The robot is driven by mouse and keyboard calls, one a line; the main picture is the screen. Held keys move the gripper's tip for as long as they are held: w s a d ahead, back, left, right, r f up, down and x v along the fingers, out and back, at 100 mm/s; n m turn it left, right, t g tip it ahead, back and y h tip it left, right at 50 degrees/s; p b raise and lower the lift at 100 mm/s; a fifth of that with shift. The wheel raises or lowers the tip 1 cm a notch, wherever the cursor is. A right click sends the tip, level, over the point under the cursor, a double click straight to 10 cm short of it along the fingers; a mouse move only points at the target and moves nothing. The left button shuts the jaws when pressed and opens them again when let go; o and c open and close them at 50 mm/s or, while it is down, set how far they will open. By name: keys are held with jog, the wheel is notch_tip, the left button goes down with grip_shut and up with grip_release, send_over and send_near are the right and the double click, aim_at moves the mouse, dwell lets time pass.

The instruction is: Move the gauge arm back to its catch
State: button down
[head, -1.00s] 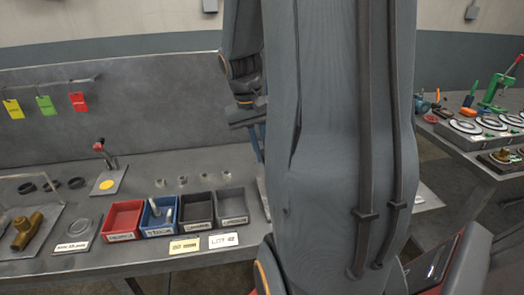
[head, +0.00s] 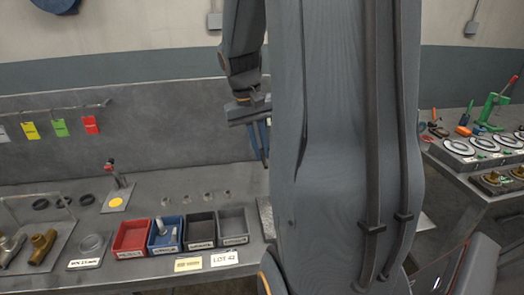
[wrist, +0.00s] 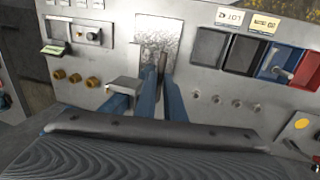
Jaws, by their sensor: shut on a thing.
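My gripper (wrist: 148,100) shows its blue fingers at the centre of the wrist view. They are shut on a thin dark bar (wrist: 162,64), which looks like the gauge arm. The bar stands in front of a shiny metal plate (wrist: 158,32) on the bench. A grey block (wrist: 124,85) sits by the left finger. The fingers hide the bar's lower part, and I cannot make out the catch. In the head view my gripper (head: 262,140) hangs above the bench, half hidden by my arm.
Red, blue, black and grey bins (head: 131,237) stand left of the gripper, with a "LOT 42" card (head: 224,258) in front. A red-topped lever (head: 113,172) stands farther left. A second bench (head: 470,185) is at right.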

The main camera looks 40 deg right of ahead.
jog(key=shift+w+r, duration=0.15)
jog(key=shift+r, duration=0.05)
jog(key=c, duration=1.8)
grip_release()
jog(key=shift+c, duration=0.2)
notch_tip(320, 180, up, 8)
jog(key=a+b, duration=0.1)
jog(key=shift+w+a+f+b, duration=0.15)
jog(key=shift+w+f+b, duration=0.05)
jog(key=shift+w+b, duration=0.1)
jog(key=s+a+f+n+t+y, duration=0.1)
jog(key=s+a+f+n, duration=0.1)
jog(key=a+f, duration=0.6)
jog(key=s+a+f+n+t, duration=0.1)
jog(key=a+f+n, duration=0.3)
jog(key=a+f, duration=0.5)
jog(key=s+a, duration=0.1)
jog(key=a, duration=0.4)
jog(key=shift+a+y, duration=0.3)
jog(key=shift+y, duration=0.1)
